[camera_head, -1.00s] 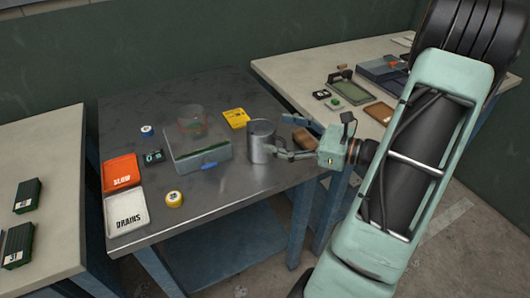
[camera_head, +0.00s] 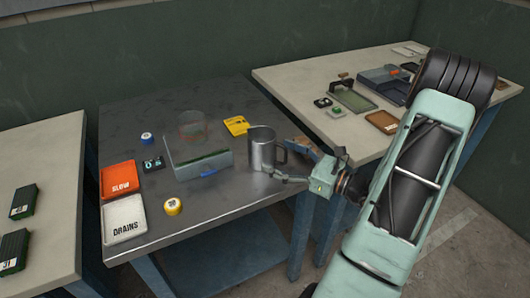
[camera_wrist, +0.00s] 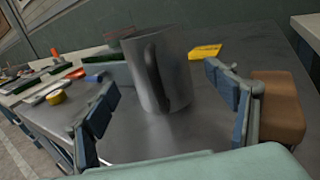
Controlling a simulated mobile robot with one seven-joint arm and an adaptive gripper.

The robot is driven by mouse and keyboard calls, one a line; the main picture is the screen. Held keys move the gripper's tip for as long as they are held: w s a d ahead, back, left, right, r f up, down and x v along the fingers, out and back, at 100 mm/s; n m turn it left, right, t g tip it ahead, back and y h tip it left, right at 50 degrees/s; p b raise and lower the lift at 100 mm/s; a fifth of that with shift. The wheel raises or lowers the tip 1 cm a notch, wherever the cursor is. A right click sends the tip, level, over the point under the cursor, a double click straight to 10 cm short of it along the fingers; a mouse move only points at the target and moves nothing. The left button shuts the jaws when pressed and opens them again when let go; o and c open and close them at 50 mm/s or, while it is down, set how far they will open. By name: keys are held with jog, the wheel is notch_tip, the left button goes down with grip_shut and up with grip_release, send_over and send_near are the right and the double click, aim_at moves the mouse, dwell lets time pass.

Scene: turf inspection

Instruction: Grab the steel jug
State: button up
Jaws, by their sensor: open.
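The steel jug (camera_head: 262,148) stands upright on the dark metal table, near its right side, with its handle toward my gripper. In the wrist view the jug (camera_wrist: 168,75) is ahead, between the two fingers, with its handle facing the camera. My gripper (camera_head: 287,160) is open at the right of the jug. In the wrist view my gripper (camera_wrist: 168,108) has a finger to each side of the jug, with visible gaps. Whether a fingertip touches the jug cannot be told.
Left of the jug are a clear box (camera_head: 198,150), a blue marker (camera_head: 208,172), a yellow pad (camera_head: 236,126) and a yellow roll (camera_head: 173,206). An orange SLOW tray (camera_head: 118,180) and a white DRAINS tray (camera_head: 124,219) lie at the table's left.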

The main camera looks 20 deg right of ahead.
aim_at(274, 153)
jog(key=x, duration=0.4)
jog(key=shift+w+a, duration=0.25)
jog(key=shift+w, duration=0.05)
jog(key=c, duration=1.7)
